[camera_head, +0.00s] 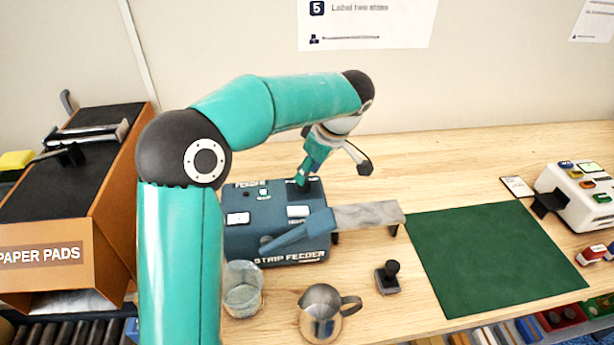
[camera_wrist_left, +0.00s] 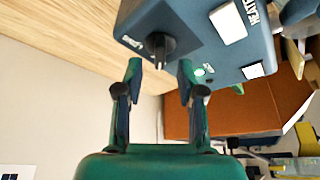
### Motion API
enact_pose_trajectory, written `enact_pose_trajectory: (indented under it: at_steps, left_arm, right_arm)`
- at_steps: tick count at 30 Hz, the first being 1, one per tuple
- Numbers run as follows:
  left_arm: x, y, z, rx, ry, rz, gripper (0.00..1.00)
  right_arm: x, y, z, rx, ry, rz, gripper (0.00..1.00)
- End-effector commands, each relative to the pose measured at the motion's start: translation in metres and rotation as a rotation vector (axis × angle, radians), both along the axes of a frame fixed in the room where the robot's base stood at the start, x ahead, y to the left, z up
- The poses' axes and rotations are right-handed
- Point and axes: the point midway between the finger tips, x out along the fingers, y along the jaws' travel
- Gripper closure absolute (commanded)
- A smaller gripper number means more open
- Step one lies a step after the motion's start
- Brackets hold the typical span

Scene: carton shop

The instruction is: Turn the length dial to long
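The blue-grey strip feeder (camera_head: 275,245) stands on the wooden bench in the middle of the head view. Its black length dial (camera_wrist_left: 159,46) is a knob on a dark plate near the feeder's edge in the left wrist view. A small label beside it is too blurred to read surely. My left gripper (camera_head: 334,172) is over the far right part of the feeder. In the left wrist view its two fingers (camera_wrist_left: 161,70) are apart, with the dial just beyond the gap between the tips. Nothing is between the fingers. My right gripper is in neither view.
A metal strip (camera_head: 368,215) extends from the feeder's right side. A glass (camera_head: 243,290), a metal jug (camera_head: 320,318) and a black-handled stamp (camera_head: 388,280) stand in front. A green mat (camera_head: 495,258) lies right, near a white machine (camera_head: 580,195). A paper pads box (camera_head: 45,255) is left.

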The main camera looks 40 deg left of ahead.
Motion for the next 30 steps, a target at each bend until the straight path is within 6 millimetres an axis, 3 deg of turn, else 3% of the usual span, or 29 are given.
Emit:
enact_pose_trajectory:
  at_steps: [7,17,24,30]
  left_arm:
    - [-0.002,0.010,-0.024,0.000,0.002,0.001,0.61]
    - [-0.002,0.012,-0.028,0.000,0.000,0.000,0.61]
    - [-0.002,0.011,-0.028,0.000,0.001,0.000,0.98]
    - [-0.001,0.007,-0.028,-0.001,0.001,-0.003,1.00]
  right_arm:
    - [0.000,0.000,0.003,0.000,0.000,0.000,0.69]
    - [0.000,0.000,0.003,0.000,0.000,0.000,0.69]
    - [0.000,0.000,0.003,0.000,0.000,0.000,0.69]
    - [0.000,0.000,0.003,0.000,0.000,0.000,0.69]
